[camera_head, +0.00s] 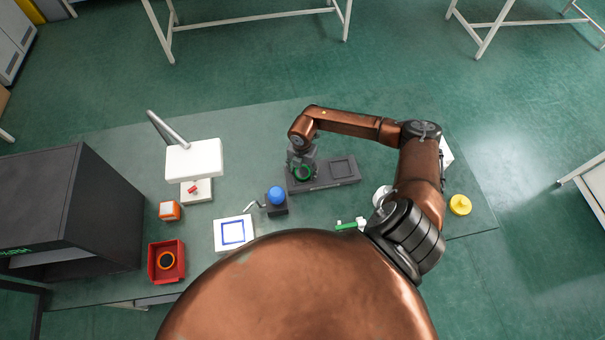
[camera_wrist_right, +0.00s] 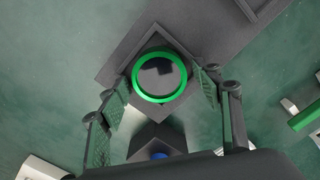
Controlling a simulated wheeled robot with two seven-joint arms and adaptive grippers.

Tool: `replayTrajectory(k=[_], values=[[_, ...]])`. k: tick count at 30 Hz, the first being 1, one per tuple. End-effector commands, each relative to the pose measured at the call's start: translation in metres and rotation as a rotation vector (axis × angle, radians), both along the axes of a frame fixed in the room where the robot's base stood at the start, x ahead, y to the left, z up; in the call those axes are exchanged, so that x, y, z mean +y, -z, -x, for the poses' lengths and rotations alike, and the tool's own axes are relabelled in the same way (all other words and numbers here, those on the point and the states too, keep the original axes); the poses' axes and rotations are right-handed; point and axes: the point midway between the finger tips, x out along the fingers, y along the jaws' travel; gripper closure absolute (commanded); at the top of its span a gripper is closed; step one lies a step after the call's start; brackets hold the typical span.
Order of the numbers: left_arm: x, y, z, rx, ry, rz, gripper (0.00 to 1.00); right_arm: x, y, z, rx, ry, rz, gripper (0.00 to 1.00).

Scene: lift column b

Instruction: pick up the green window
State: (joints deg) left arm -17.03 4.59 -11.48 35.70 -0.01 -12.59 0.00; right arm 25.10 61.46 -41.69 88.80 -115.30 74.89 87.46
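The green window (camera_wrist_right: 160,76) is a round green ring around a dark, shiny pane. It sits at the left end of a dark grey two-place holder on the table, and its green rim shows in the head view (camera_head: 303,178). My right gripper (camera_head: 302,168) is directly above it, pointing down. In the right wrist view its two fingers are spread, one on each side of the ring, with gaps visible. Nothing is held. In the head view the gripper partly hides the window. My left gripper is in neither view.
The holder's right place (camera_head: 342,167) has an empty square recess. A blue ball on a dark block (camera_head: 277,207) stands close in front. A white panel (camera_head: 220,245), red tray (camera_head: 153,265), orange cube (camera_head: 169,210), white lamp (camera_head: 194,159) and black cabinet (camera_head: 100,215) are leftward; a yellow knob (camera_head: 460,204) is right.

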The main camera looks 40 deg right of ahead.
Motion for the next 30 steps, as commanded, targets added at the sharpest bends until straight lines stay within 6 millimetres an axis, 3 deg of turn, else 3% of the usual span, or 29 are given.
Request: replayTrajectory(k=[16, 25, 30], values=[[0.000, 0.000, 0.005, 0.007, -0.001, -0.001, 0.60, 0.000, 0.000, 0.000, 0.000, 0.000, 0.000, 0.80], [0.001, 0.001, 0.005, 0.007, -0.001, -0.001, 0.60, 0.000, -0.002, 0.000, -0.001, 0.000, 0.000, 0.80], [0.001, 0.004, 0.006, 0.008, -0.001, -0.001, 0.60, 0.000, -0.015, -0.001, -0.001, 0.000, 0.000, 0.80]])
